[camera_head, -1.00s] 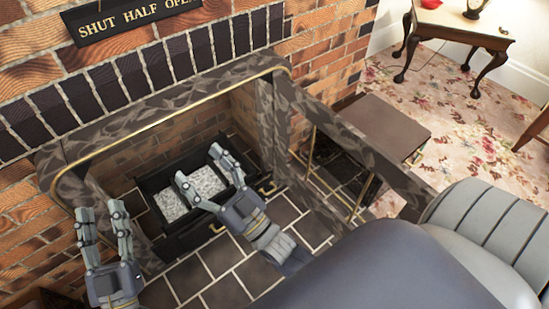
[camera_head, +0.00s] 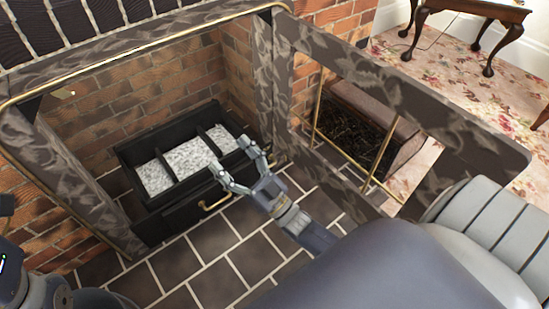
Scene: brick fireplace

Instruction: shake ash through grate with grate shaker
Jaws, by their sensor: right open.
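A black grate (camera_head: 165,205) sits inside the fireplace opening on the tiled floor. Pale grey ash (camera_head: 188,158) lies in its compartments, split by dark bars. A brass handle (camera_head: 215,203) is on its front face. My right gripper (camera_head: 231,157) is open, with its two fingers over the grate's front right edge. I cannot tell whether they touch it. The grate shaker cannot be made out as a separate tool. Parts of my left arm show at the lower left, but its gripper is out of view.
A mottled stone surround (camera_head: 65,175) with brass trim frames the opening. A stone-framed side panel (camera_head: 350,65) with brass bars stands at the right, and a brown box (camera_head: 375,108) with dark contents shows through it. Dark floor tiles (camera_head: 185,262) in front are clear.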

